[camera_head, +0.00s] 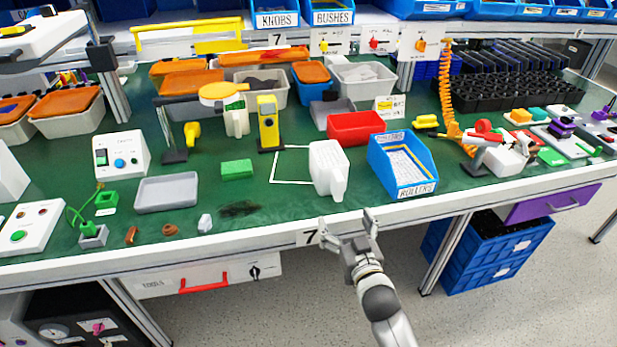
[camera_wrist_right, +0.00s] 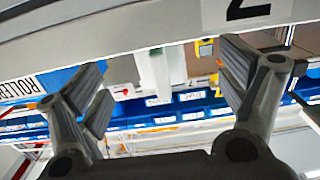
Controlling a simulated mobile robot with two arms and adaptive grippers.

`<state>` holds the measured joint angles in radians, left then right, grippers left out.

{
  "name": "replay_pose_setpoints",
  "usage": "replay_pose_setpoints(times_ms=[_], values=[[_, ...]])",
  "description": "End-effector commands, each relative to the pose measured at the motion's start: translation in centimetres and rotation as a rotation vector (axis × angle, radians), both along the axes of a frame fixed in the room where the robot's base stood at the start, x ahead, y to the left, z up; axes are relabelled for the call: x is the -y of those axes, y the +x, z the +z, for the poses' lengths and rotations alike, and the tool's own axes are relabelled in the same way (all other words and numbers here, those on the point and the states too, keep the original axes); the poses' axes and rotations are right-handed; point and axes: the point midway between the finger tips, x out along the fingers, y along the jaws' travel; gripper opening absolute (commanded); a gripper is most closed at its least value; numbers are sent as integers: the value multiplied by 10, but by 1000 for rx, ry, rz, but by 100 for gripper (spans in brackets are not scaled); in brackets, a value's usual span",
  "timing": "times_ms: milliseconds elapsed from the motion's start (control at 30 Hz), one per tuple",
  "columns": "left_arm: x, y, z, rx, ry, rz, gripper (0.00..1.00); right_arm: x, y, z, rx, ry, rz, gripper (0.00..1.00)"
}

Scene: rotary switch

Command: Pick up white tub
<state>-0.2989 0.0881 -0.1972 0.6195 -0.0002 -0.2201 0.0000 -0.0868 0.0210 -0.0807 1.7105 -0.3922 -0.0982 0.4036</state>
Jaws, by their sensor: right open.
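The white tub (camera_head: 327,168) stands upright near the front edge of the green worktable, beside a white outlined rectangle on the mat. A white shape that seems to be the tub (camera_wrist_right: 153,72) shows between my fingers in the right wrist view. My right gripper (camera_head: 348,222) is open and empty in front of the table's white edge, below and near the tub, not touching it. Its spread fingers also show in the right wrist view (camera_wrist_right: 165,88). My left gripper is not in view.
A blue rollers bin (camera_head: 403,165) stands close to the right of the tub, and a red bin (camera_head: 356,127) stands behind it. A green block (camera_head: 237,169) and grey tray (camera_head: 167,191) lie to the left. The white table edge (camera_head: 250,235) runs between my gripper and the tabletop.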

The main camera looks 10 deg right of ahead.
Motion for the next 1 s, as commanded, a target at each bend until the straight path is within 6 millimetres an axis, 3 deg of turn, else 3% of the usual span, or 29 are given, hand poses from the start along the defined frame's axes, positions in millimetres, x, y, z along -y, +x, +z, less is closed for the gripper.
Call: replay_pose_setpoints(times_ms=[33, 167, 433, 633, 1000], values=[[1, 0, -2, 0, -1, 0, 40, 1, 2, 10, 24, 3, -3, 91], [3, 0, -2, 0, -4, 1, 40, 1, 14, 21, 44, 4, -4, 91], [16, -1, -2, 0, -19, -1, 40, 0, 52, 20, 42, 5, -3, 91], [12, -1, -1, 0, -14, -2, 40, 0, 65, 21, 41, 3, -3, 91], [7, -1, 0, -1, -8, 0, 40, 3, 109, 24, 39, 5, -3, 91]])
